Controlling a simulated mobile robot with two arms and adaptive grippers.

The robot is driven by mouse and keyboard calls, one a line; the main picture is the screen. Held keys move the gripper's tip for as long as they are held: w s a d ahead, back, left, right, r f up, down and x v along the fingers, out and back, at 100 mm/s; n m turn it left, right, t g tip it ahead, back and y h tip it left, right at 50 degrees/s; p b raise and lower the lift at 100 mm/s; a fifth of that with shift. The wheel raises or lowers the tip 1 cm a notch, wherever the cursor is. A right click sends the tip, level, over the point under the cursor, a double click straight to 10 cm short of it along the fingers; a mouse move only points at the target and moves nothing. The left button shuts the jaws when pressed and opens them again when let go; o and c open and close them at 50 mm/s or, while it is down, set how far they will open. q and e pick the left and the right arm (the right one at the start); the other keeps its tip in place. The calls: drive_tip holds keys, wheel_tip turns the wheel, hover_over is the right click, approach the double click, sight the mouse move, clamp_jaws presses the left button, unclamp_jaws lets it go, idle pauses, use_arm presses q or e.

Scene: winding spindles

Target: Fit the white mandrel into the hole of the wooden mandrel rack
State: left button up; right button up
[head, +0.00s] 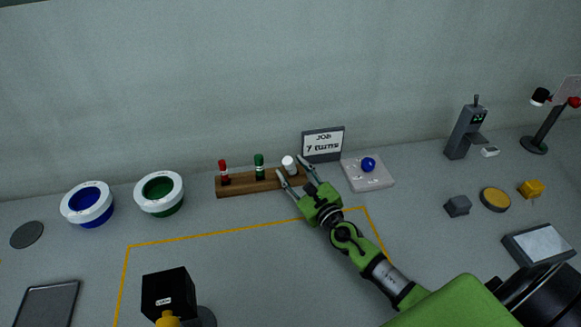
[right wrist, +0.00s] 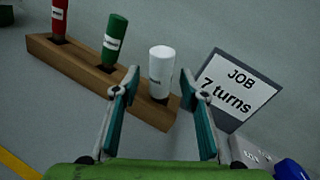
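The white mandrel (head: 289,165) stands at the right end of the wooden mandrel rack (head: 240,187). In the right wrist view the white mandrel (right wrist: 161,70) looks upright, its lower end at a dark hole in the rack (right wrist: 95,75). My right gripper (head: 290,164) is open, with its fingers on either side of the mandrel. In the right wrist view gaps show between the mandrel and both fingers of the gripper (right wrist: 160,75). How deep the mandrel sits is hard to tell. My left gripper is not in view.
Red (head: 224,172) and green (head: 259,167) mandrels stand in the same rack, to the left. A job sign (head: 323,143) stands close behind the right end. The outlined table area in front is largely clear.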

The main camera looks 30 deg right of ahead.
clamp_jaws()
drive_tip(key=shift+r, duration=0.1)
drive_tip(key=shift+r+p, duration=0.55)
drive_tip(key=shift+r, duration=0.05)
wheel_tip(320, 180, up, 2)
drive_tip(key=shift+p, duration=0.85)
drive_tip(key=s+a+r+p, duration=0.6)
drive_tip(key=s+r+p, duration=0.2)
drive_tip(key=s+r, duration=0.3)
drive_tip(key=w+d+f+m+g+h+p, duration=0.1)
drive_tip(key=w+d+f+m+h+p, duration=0.1)
drive_tip(key=w, duration=0.4)
drive_tip(key=w+d+f+m+g+h+p, duration=0.1)
drive_tip(key=w+d+f+m+h+p, duration=0.1)
drive_tip(key=w+d+m+p, duration=0.2)
drive_tip(key=shift+w+d+m+p, duration=0.4)
drive_tip(key=shift+w+d+p, duration=0.25)
drive_tip(key=shift+w, duration=0.4)
